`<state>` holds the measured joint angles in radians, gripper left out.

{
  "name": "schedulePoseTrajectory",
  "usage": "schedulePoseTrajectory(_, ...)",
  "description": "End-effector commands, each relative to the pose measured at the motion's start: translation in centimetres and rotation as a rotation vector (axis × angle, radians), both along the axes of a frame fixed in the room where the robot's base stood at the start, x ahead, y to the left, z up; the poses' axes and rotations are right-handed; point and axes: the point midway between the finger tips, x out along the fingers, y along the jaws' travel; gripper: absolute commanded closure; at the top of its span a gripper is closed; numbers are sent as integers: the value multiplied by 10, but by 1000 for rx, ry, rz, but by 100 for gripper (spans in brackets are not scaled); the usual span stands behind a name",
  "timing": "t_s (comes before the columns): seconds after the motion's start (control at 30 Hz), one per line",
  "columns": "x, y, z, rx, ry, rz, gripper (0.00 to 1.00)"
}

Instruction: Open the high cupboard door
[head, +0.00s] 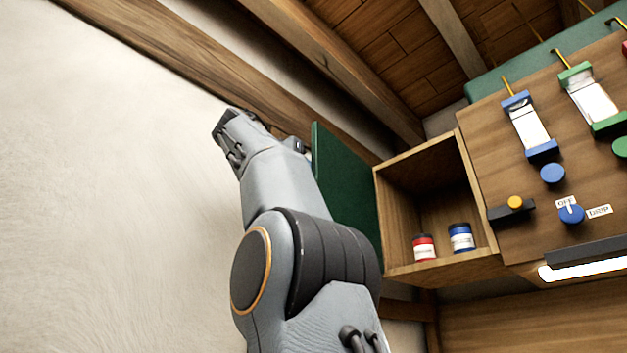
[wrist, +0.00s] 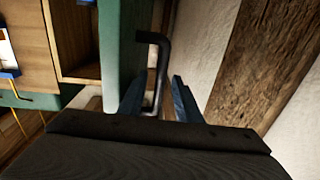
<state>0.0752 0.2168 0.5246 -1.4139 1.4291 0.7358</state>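The high cupboard (head: 440,270) has its green door (head: 345,190) swung wide open to the left, with the inside in plain view. In the wrist view the door (wrist: 121,50) is seen nearly edge-on, and its black bar handle (wrist: 163,65) sticks out to the right. My gripper (wrist: 157,95) is at the handle with its two fingers apart. The handle's lower part lies between them, with a gap to the right finger; I cannot tell if the left finger touches it. In the head view my wrist hides most of the gripper and handle.
A red jar (head: 424,248) and a blue jar (head: 461,238) stand inside the cupboard. A wooden panel (head: 490,150) with slides and knobs is to the right. The pale wall (head: 100,200) and a wooden beam (head: 170,50) lie close left of and above my arm.

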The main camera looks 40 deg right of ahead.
Motion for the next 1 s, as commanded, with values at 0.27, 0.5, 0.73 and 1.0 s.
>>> schedulePoseTrajectory(0.27,-2,31,-1,0,-1,5,69)
schedulePoseTrajectory(0.5,-8,64,0,0,-1,3,69)
schedulePoseTrajectory(0.73,-10,77,0,0,0,0,69)
schedulePoseTrajectory(1.0,-10,77,0,0,0,0,69)
